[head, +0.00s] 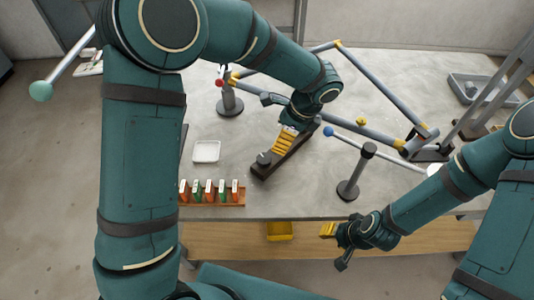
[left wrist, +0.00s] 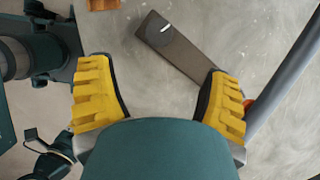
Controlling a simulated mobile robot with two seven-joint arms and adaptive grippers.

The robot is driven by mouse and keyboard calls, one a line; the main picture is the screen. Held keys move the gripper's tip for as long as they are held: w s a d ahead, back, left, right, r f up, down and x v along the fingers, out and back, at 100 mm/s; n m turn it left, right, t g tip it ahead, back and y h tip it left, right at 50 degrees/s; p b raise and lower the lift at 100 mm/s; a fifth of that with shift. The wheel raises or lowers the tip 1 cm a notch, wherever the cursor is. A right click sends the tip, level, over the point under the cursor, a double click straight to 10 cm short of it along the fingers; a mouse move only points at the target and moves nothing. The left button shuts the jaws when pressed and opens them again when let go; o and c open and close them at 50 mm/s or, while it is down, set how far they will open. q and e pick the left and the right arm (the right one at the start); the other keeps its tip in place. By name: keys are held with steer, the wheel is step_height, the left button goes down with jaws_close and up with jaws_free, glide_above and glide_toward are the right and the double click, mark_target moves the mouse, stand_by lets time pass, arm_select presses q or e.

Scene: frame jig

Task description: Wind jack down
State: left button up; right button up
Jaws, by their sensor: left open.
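A dark narrow bar (head: 287,158) lies on the table below my left gripper, with a round dark knob (head: 264,158) at its near end. I cannot tell for sure that this is the jack. My left gripper (head: 283,141) is over the bar, its yellow fingers pointing down. In the left wrist view the fingers (left wrist: 160,100) stand wide apart with nothing seen between them. The bar (left wrist: 190,52) runs diagonally beyond them, its round end with a white mark at upper left. My right gripper (head: 328,229) hangs off the table's front edge; its opening is unclear.
A blue-grey tube frame (head: 385,92) spans the table behind. A post (head: 352,178) stands to the right below a blue-ended lever (head: 329,131); another post (head: 230,103) is at back left. A white dish (head: 206,152) and an orange rack (head: 212,203) sit left. Bare table lies between.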

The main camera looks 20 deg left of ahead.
mark_target(264, 158)
arm_select(q)
steer(key=b+x, duration=0.1)
steer(key=x, duration=1.1)
steer(key=shift+f+b, duration=0.25)
steer(key=shift+b, duration=0.05)
steer(key=shift+s, duration=0.1)
steer(key=c, duration=1.2)
